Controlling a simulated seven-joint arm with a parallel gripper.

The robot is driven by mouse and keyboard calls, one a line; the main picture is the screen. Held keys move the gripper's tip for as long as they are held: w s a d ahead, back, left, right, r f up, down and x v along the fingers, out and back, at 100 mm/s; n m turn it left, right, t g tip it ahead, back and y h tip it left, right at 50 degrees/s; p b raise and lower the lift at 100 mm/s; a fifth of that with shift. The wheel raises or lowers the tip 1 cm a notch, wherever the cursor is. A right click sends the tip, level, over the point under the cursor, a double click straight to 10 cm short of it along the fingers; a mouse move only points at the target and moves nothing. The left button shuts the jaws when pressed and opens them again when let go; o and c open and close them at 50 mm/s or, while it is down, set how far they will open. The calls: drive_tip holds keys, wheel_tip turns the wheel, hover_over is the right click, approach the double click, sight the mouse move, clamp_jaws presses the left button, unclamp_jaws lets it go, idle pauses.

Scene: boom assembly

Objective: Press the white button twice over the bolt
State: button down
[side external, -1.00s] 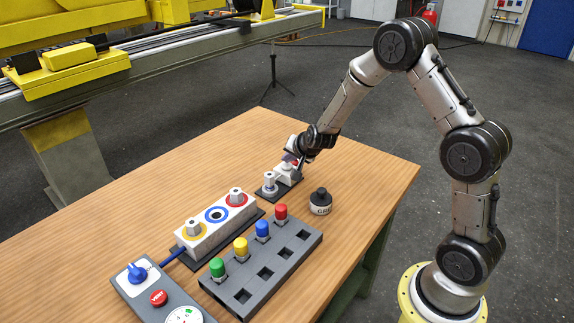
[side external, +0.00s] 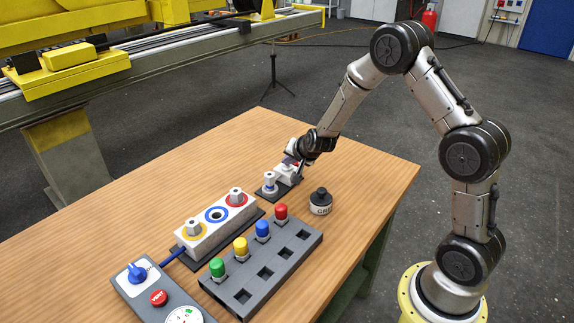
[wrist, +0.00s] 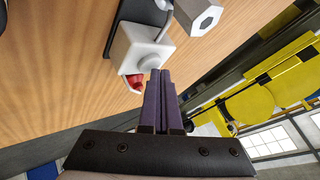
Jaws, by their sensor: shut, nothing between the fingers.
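A small dark-based fixture stands on the table, with a white block (side external: 287,173) and, to its left, an upright bolt (side external: 269,181). In the wrist view the white block (wrist: 147,46) lies just ahead of my fingertips, with a red part (wrist: 134,82) at its lower edge. The grey hex bolt (wrist: 199,15) is at the top of that view. My gripper (side external: 291,160) is over the block; its two purple fingers (wrist: 160,74) are together and empty. Their tips overlap the block's edge in view; I cannot tell if they touch.
A white block with coloured rings (side external: 214,224) and a grey rack (side external: 252,275) with coloured caps stand nearer the camera. A dark-topped round container (side external: 320,202) is right of the fixture. A control panel (side external: 140,293) is at front left.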

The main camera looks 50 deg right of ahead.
sight(288, 169)
idle(0.3)
drive_tip(key=shift+r, duration=0.9)
drive_tip(key=shift+r, duration=2.5)
